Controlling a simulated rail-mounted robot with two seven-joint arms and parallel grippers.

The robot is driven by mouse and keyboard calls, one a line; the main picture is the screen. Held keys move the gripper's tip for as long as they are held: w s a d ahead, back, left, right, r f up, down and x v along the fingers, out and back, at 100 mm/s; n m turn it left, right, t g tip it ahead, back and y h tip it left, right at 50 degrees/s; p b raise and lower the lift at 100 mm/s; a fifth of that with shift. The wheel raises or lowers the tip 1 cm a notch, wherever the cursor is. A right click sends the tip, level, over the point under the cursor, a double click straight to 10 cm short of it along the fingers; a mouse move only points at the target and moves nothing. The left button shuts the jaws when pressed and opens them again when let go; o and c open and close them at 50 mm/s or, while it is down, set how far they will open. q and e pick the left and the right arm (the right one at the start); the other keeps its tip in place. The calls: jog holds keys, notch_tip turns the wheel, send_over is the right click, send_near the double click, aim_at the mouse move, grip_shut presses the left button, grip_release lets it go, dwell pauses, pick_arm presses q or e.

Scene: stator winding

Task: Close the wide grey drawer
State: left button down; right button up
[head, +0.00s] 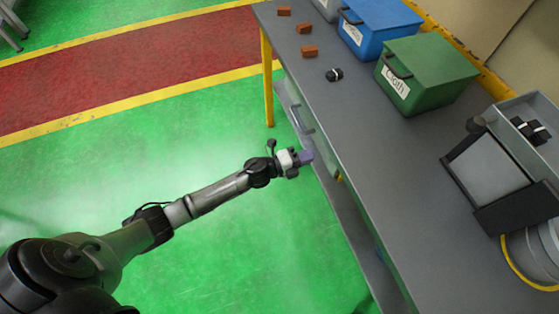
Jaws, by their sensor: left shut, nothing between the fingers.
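The wide grey drawer (289,102) shows as a narrow grey strip below the front edge of the grey table, seen steeply from above. Most of it is hidden under the tabletop, and I cannot tell how far out it stands. My left gripper (306,157) is at the table's front edge, by the near end of the visible drawer part. Its fingers are shut and empty, pointing toward the table. I cannot tell whether they touch the drawer. My right gripper is out of view.
The grey tabletop (375,165) holds a green bin (430,70), a blue bin (380,25), several orange-brown blocks, a small black part (334,75) and a machine at the right. A yellow table leg (267,80) stands beyond the gripper. The green floor left of the table is clear.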

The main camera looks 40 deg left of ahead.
pick_arm(q)
jog(key=p+v, duration=0.1)
jog(key=v, duration=0.9)
jog(key=shift+s+a, duration=0.1)
